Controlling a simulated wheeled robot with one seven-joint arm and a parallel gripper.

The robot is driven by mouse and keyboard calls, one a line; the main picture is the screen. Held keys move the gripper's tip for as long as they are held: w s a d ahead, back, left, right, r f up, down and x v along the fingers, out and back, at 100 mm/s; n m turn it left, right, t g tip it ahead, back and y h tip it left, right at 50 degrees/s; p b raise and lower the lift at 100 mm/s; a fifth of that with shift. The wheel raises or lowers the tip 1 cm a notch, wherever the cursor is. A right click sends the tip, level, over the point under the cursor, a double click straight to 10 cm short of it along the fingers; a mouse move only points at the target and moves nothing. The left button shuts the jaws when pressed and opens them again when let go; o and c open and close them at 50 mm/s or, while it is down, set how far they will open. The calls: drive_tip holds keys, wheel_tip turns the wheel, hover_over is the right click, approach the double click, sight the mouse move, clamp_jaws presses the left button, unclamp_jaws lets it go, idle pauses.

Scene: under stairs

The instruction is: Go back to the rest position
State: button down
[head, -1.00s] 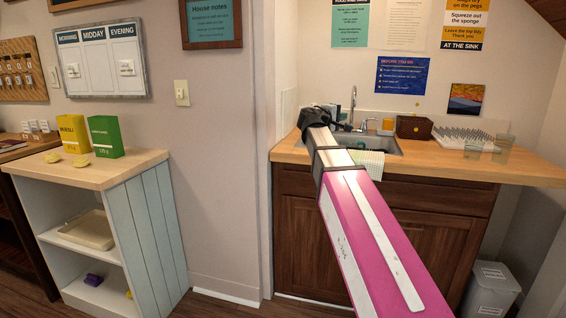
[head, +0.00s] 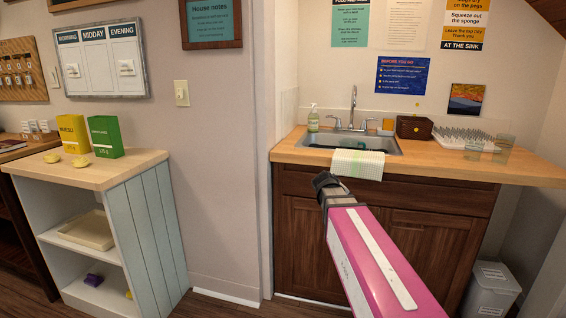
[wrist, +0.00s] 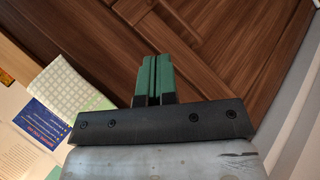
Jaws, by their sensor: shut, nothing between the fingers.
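My gripper (wrist: 153,80) shows in the wrist view with its two green fingers together and nothing between them. In the head view my gripper (head: 328,182) is at the end of my magenta arm, in front of the brown sink cabinet (head: 310,235) and below the counter edge. The fingertips are hard to make out there. The cabinet's wood front (wrist: 215,50) fills much of the wrist view. A checked cloth (head: 357,163) hangs over the front of the sink (head: 385,146) and also shows in the wrist view (wrist: 70,88).
A grey bin (head: 490,290) is at the lower right. A shelf unit (head: 155,230) stands at the left. Floor shows between shelf and cabinet.

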drive_tip(key=s+a+f+m+g+y, duration=0.2)
drive_tip(key=s+f+y, duration=0.1)
drive_tip(key=s+f, duration=0.6)
drive_tip(key=s+a+f+m+g+y, duration=0.2)
drive_tip(key=s+f+g+y, duration=0.1)
drive_tip(key=s+f, duration=0.5)
wheel_tip(320, 180, down, 4)
drive_tip(key=shift+s+a+r+y, duration=0.15)
drive_tip(key=shift+s+a+y, duration=0.25)
drive_tip(key=shift+y, duration=0.1)
